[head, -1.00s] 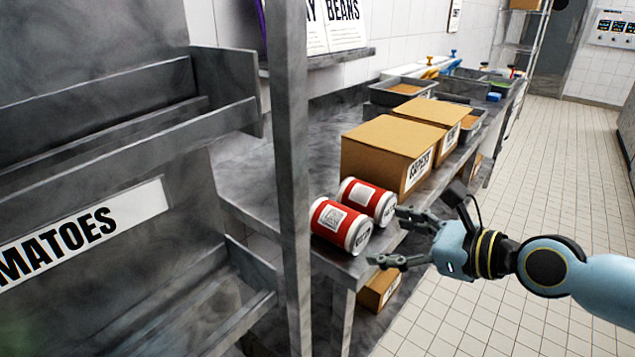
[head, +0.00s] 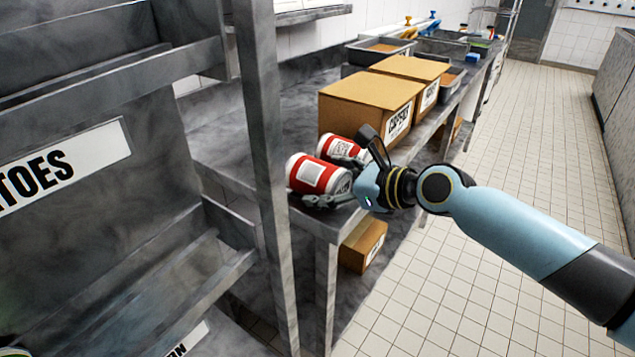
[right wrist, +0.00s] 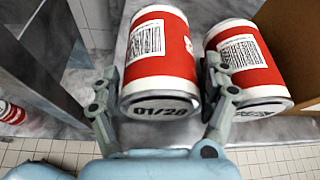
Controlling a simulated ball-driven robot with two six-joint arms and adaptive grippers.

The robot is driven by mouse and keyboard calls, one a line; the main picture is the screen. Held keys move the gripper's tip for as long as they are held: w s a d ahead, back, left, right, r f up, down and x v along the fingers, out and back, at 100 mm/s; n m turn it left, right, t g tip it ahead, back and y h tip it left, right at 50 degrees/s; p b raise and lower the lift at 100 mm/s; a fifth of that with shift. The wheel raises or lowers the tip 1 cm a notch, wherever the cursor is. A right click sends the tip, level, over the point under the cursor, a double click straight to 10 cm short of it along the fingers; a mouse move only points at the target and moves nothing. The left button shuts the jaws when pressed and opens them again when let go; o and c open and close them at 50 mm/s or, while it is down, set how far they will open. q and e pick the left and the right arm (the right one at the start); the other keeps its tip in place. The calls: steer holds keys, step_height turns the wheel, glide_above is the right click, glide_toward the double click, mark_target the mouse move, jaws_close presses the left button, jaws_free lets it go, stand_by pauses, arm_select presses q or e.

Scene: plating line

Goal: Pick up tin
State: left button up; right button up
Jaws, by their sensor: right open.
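Two red and white tins lie on their sides on the metal table. My right gripper (head: 335,182) is open, with one finger on each side of the near tin. In the right wrist view its right finger (right wrist: 215,85) sits in the gap between the two tins. I cannot tell whether the fingers touch the tin. My left gripper is not in view.
Cardboard boxes (head: 368,103) stand on the table (head: 232,140) just behind the tins. A metal upright (head: 262,170) and the tomatoes rack (head: 100,210) stand close on the left. Another box (head: 362,243) sits below the table. The tiled floor (head: 540,160) on the right is clear.

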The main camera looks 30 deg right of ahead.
mark_target(311, 160)
steer(key=shift+c, duration=0.2)
steer(key=shift+c, duration=1.2)
steer(key=c, duration=1)
steer(key=shift+r, duration=0.1)
steer(key=shift+r, duration=0.1)
step_height(311, 160, up, 4)
steer(key=shift+r+p, duration=0.25)
steer(key=shift+p, duration=1)
steer(key=s+d+r+p, duration=0.1)
steer(key=s+d+r, duration=0.1)
steer(key=s, duration=0.1)
steer(key=s+d+r+p, duration=0.2)
steer(key=s, duration=0.1)
steer(key=s+d+r+p, duration=0.2)
steer(key=s+d, duration=0.1)
steer(key=shift+s+r, duration=0.15)
steer(key=shift+s, duration=0.1)
